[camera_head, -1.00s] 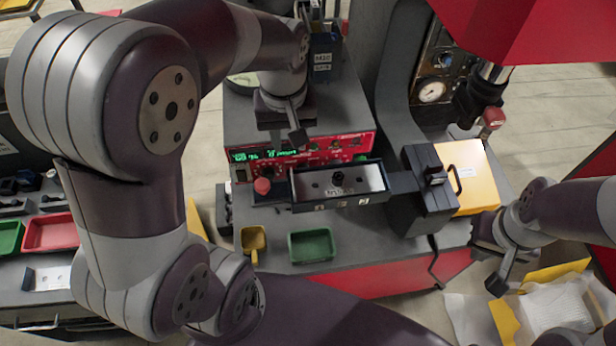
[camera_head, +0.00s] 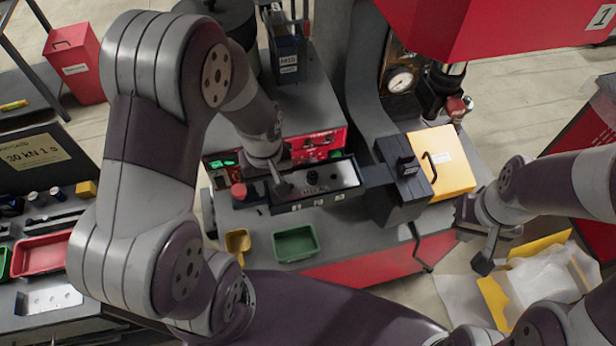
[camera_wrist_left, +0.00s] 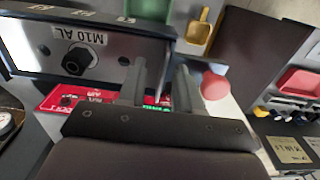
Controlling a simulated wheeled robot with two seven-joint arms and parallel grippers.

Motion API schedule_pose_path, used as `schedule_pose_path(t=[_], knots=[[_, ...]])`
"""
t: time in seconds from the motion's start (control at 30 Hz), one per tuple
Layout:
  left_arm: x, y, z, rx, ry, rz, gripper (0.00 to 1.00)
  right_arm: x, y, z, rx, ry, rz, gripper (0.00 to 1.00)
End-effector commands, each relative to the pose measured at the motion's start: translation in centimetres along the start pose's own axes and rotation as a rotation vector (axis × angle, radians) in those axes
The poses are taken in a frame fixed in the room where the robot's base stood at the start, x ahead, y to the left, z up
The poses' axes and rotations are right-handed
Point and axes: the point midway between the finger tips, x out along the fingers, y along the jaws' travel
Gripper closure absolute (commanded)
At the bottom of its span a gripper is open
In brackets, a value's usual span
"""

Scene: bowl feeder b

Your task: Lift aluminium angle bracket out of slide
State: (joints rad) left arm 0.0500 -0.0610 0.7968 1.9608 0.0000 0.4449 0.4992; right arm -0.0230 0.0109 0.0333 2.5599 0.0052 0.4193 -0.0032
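The slide (camera_head: 322,203) is a dark tray with numbered marks along its front wall. It also shows in the left wrist view (camera_wrist_left: 110,18), with a pale floor, a label "M10 AL" and a dark round knob or bolt. I cannot clearly make out the aluminium angle bracket in either view. My left gripper (camera_head: 282,189) is at the left end of the slide. In the left wrist view its two fingers (camera_wrist_left: 158,88) stand apart beside the tray, with nothing clearly held. My right gripper (camera_head: 482,262) hangs at the right, away from the slide; its opening is unclear.
A red knob (camera_head: 238,190) stands close left of the slide. A red control panel (camera_head: 318,146) is behind it. A yellow scoop (camera_head: 238,241) and a green bin (camera_head: 296,243) sit in front. A dark block (camera_head: 398,172) and yellow box (camera_head: 441,160) stand to the right.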

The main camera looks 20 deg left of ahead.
Motion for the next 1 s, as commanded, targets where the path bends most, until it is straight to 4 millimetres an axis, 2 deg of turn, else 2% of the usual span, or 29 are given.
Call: schedule_pose_path(t=[0.1,0.13,0.2,0.23,0.7,1.0], knots=[[0.0,0.0,0.0,0.000,0.000,0.000,0.66,0.1,0.0,0.0,0.000,0.000,0.000,1.00],[0.0,0.0,0.0,0.000,0.000,0.000,0.72,0.1,0.0,0.0,0.000,0.000,0.000,1.00],[0.0,0.0,0.0,0.000,0.000,0.000,0.95,0.1,0.0,0.0,0.000,0.000,0.000,1.00],[0.0,0.0,0.0,0.000,0.000,0.000,1.00,0.1,0.0,0.0,0.000,0.000,0.000,1.00],[-0.2,0.0,-0.1,0.000,0.001,0.000,1.00,0.2,0.0,0.0,0.000,0.000,0.000,1.00],[-2.8,0.1,-0.1,0.000,0.004,0.002,1.00,1.2,0.0,0.1,0.000,0.000,0.000,1.00]])
